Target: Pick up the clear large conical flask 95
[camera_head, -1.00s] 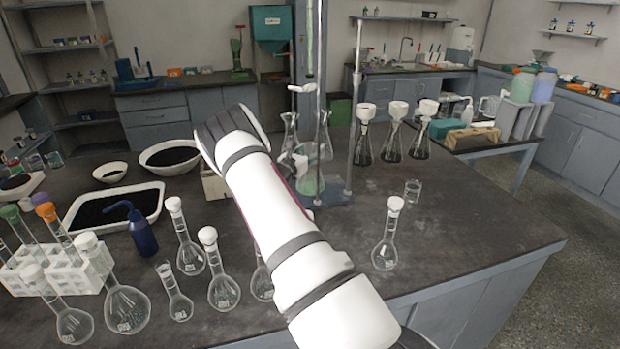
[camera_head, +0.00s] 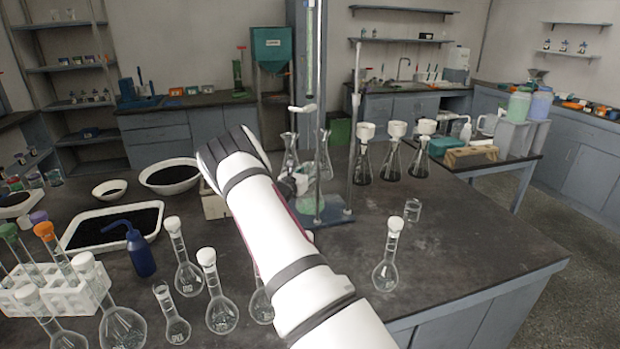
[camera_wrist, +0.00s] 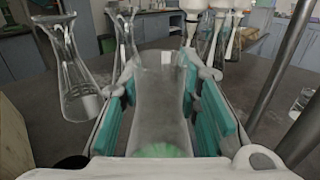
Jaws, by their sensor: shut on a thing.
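A clear conical flask (camera_wrist: 160,95) stands between the teal-padded fingers of my gripper (camera_wrist: 160,100) in the wrist view. The pads press on it from both sides. A pale green patch shows at its bottom; I cannot tell whether it is inside or behind the glass. In the head view my gripper (camera_head: 298,183) is partly hidden by my arm, beside the stand. I cannot tell whether the held flask is clear of the surface. Another clear conical flask (camera_wrist: 72,75) is close on the left in the wrist view; a further one (camera_wrist: 126,35) is behind.
A stand with metal rods and a blue base (camera_head: 335,212) is close to my gripper. Filter flasks with white funnels (camera_head: 393,155) stand to its right. Volumetric flasks (camera_head: 222,310) and a blue wash bottle (camera_head: 140,252) are at the front left. The right table area is mostly clear.

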